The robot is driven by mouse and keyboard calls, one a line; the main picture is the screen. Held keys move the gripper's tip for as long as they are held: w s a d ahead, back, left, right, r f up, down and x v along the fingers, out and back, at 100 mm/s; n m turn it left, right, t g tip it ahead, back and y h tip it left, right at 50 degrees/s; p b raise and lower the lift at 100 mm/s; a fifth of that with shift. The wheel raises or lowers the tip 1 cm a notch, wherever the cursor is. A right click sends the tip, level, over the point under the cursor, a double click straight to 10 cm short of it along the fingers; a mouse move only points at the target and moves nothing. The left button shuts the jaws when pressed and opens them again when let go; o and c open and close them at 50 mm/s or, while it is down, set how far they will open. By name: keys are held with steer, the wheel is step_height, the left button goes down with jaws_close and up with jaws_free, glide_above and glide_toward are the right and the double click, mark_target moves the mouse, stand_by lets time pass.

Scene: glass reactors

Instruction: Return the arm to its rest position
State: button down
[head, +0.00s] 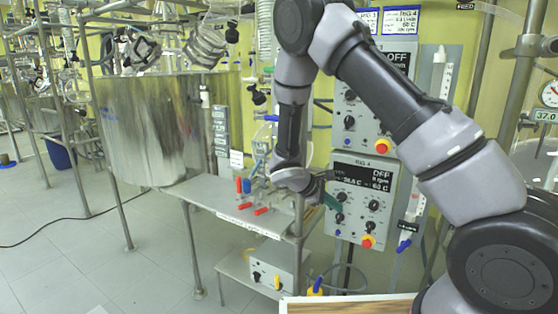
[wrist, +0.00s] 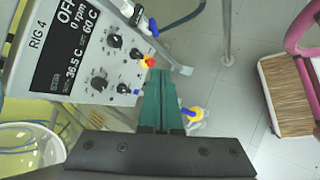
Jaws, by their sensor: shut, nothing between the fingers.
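My arm reaches in from the lower right of the head view, bends over at the top and hangs down in the middle. I cannot tell whether the fingers touch the box.
A steel shelf (head: 205,195) with red and blue valve handles stands left of my gripper. A large steel vessel (head: 150,125) is behind it. A lower box (head: 272,277) sits below.

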steer(key=s+d+r+m+g+y, duration=0.1)
steer(key=s+d+r+m+y, duration=0.15)
steer(key=r, duration=0.45)
steer(key=s+d+r+m+g+y, duration=0.1)
steer(key=s+d+r+m+y, duration=0.1)
steer(key=r+m, duration=0.3)
steer(key=s+d+r+m+t+y, duration=0.1)
steer(key=s+r+m+t+y, duration=0.2)
steer(key=s+r, duration=0.6)
steer(key=s+d+r+m+t+y, duration=0.1)
steer(key=s+r+m+t+y, duration=0.2)
steer(key=s+r+m, duration=0.4)
step_height(320, 180, up, 7)
steer(key=shift+s+d+r+y, duration=0.15)
steer(key=shift+s+y, duration=0.3)
steer(key=shift+s, duration=0.6)
